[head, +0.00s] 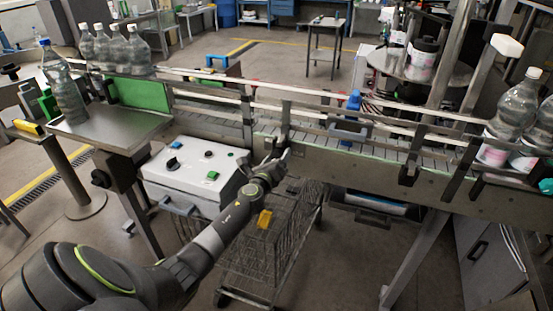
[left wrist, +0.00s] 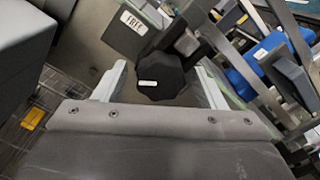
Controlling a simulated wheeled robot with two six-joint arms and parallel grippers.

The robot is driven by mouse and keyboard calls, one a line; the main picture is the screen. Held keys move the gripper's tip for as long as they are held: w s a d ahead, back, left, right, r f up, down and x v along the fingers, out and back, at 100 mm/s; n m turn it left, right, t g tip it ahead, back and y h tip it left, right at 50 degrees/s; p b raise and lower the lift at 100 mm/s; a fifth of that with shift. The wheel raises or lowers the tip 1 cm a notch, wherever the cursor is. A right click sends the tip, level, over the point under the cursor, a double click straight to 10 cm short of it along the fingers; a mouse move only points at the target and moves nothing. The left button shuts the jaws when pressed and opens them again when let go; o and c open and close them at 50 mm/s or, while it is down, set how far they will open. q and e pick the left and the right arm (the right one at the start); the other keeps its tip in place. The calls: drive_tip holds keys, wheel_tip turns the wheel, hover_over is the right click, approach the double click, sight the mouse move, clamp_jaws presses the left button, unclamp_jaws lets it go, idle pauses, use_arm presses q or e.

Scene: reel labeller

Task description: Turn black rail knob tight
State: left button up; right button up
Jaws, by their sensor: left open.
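The black rail knob (left wrist: 160,80) shows in the left wrist view as a dark, faceted knob with a small white mark on its face. It sits between the two light-grey fingers of my left gripper (left wrist: 162,68), which is open with a gap visible on either side of the knob. In the head view my left gripper (head: 279,162) is at the front side of the conveyor, just below the guide rail. There the knob is too small and covered by the gripper to make out. My right gripper is in neither view.
The conveyor (head: 330,158) with its rails runs across the scene. A white control box (head: 192,170) stands left of my gripper, and a wire cart (head: 265,245) is below it. Bottles (head: 65,90) stand at the left end, others (head: 515,110) at the right. A blue part (head: 352,103) is on the rail.

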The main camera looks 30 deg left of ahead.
use_arm(q)
drive_tip(key=shift+s, duration=0.3)
drive_tip(key=p+v, duration=0.1)
drive_tip(key=v, duration=1.5)
drive_tip(key=shift+s+d, duration=0.3)
drive_tip(key=shift+s, duration=0.05)
drive_tip(key=shift+r, duration=0.1)
